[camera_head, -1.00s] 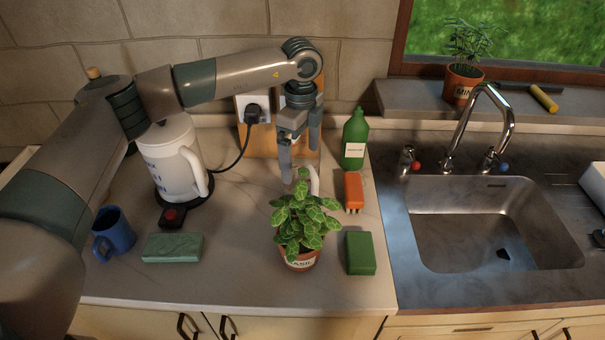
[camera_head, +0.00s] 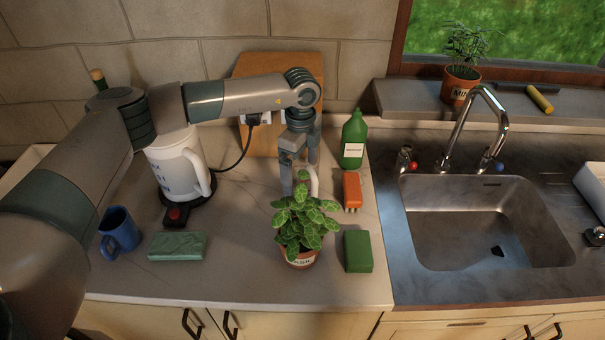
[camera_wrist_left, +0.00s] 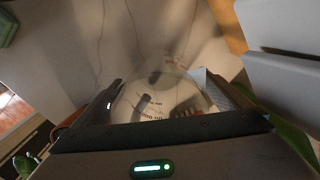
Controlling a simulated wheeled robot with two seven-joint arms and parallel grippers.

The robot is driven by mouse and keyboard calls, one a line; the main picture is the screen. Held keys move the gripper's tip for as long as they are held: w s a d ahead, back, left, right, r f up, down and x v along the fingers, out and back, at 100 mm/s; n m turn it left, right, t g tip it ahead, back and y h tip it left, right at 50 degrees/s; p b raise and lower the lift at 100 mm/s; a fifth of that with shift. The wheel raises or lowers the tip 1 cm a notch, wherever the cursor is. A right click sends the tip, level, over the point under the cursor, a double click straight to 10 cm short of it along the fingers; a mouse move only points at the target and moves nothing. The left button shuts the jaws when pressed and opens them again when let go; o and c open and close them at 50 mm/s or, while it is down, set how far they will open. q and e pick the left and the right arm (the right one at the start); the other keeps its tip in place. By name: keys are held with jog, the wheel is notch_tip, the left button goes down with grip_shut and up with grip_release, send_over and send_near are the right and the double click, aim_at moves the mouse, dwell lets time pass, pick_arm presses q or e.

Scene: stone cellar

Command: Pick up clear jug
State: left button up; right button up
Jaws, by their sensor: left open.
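The clear jug (camera_wrist_left: 162,98) shows in the left wrist view as a round see-through vessel with small printed marks. In the head view it is mostly hidden behind the basil plant (camera_head: 305,222) and my gripper; a pale handle (camera_head: 314,182) shows there. My left gripper (camera_head: 300,180) points down at the jug, just behind the basil. Its fingers are open, one on each side of the jug in the wrist view. I cannot tell whether they touch it. My right gripper is not in view.
The basil pot stands close in front of the gripper. A green bottle (camera_head: 353,142), orange brush (camera_head: 352,190) and green sponge box (camera_head: 358,252) are to the right. A white kettle (camera_head: 176,165), blue mug (camera_head: 119,231) and green soap-like block (camera_head: 177,246) are left. A wooden board (camera_head: 262,75) leans behind.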

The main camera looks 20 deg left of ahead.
pick_arm(q)
jog(key=shift+c, duration=0.4)
jog(key=c, duration=1.1)
jog(key=shift+r, duration=0.15)
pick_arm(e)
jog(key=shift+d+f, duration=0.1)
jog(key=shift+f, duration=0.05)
